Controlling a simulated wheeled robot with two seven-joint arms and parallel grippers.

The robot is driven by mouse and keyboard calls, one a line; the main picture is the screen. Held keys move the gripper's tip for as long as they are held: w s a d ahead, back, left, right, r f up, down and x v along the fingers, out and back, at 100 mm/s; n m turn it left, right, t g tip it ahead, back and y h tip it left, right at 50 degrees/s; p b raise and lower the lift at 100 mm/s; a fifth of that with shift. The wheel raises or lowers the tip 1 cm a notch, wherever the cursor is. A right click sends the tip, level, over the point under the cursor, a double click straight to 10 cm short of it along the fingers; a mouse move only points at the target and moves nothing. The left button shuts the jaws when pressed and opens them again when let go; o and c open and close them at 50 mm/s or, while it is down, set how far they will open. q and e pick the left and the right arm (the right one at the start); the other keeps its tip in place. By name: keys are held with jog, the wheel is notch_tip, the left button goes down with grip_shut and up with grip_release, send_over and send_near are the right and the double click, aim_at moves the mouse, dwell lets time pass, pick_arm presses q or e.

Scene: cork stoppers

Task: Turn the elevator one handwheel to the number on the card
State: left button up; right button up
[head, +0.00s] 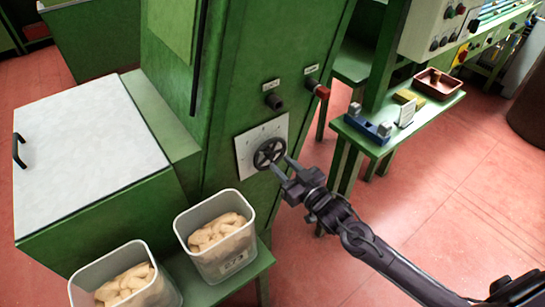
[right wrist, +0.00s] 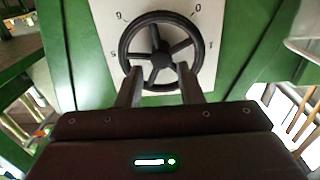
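The black spoked handwheel (head: 269,152) sits on a white dial plate (head: 246,160) on the green cabinet. My right gripper (head: 281,165) is open at the wheel's lower right. In the wrist view its two fingers (right wrist: 158,78) stand apart, tips overlapping the lower rim; I cannot tell whether they touch it. A small pale card (head: 406,114) stands on the side table; its writing is too small to read. My left gripper is out of view.
Two grey bins with corks (head: 216,232) stand on a green bench below the cabinet. A black knob (head: 274,102) and a red knob (head: 322,91) sit above the wheel. The side table (head: 365,143) holds blue and yellow items and a red tray (head: 439,84).

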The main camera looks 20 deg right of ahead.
aim_at(272, 156)
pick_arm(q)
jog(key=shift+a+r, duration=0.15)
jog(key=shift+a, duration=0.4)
pick_arm(e)
jog(key=shift+x, duration=2.75)
jog(key=shift+s, duration=0.1)
jog(key=c, duration=0.7)
